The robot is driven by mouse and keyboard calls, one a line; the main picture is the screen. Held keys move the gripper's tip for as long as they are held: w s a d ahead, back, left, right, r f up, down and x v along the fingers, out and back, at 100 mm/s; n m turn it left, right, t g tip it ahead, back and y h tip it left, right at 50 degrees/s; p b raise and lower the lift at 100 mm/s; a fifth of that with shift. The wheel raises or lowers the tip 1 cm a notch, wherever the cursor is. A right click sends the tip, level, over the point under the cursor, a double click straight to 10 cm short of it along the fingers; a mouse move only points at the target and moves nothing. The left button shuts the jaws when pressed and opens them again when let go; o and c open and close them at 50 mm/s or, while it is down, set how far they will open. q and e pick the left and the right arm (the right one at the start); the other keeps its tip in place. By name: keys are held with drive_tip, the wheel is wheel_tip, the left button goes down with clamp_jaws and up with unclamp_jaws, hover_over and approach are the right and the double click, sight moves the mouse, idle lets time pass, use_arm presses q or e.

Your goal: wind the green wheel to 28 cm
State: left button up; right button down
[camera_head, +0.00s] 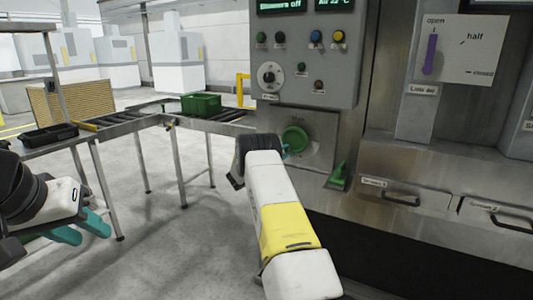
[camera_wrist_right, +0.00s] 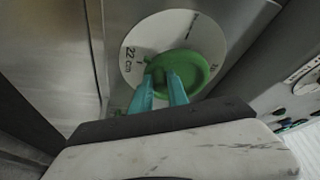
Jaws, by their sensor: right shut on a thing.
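The green wheel (camera_head: 295,140) sits on a round pale dial plate on the machine's front panel. In the right wrist view the green wheel (camera_wrist_right: 202,66) shows close up, with the dial plate (camera_wrist_right: 135,68) marked "22 cm" on its left side and another mark, too cut off to read fully, on its right. My right gripper (camera_wrist_right: 165,82) has its teal fingers on the wheel's raised grip and is shut on it. In the head view my right wrist hides most of those fingers. My left gripper (camera_head: 84,230) hangs at the lower left, away from the wheel, its teal fingers apart and empty.
A green lever (camera_head: 340,176) sticks out right of the wheel, close to my right arm. Drawers with handles (camera_head: 401,199) lie further right. A control box with knobs (camera_head: 300,60) is above. A roller conveyor (camera_head: 125,116) carries a green crate (camera_head: 201,103) at left.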

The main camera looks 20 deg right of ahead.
drive_tip(key=shift+w+a, duration=0.15)
drive_tip(key=c, duration=1.3)
unclamp_jaws()
drive_tip(key=v, duration=0.7)
drive_tip(key=shift+s+a, duration=0.25)
drive_tip(key=shift+a, duration=0.05)
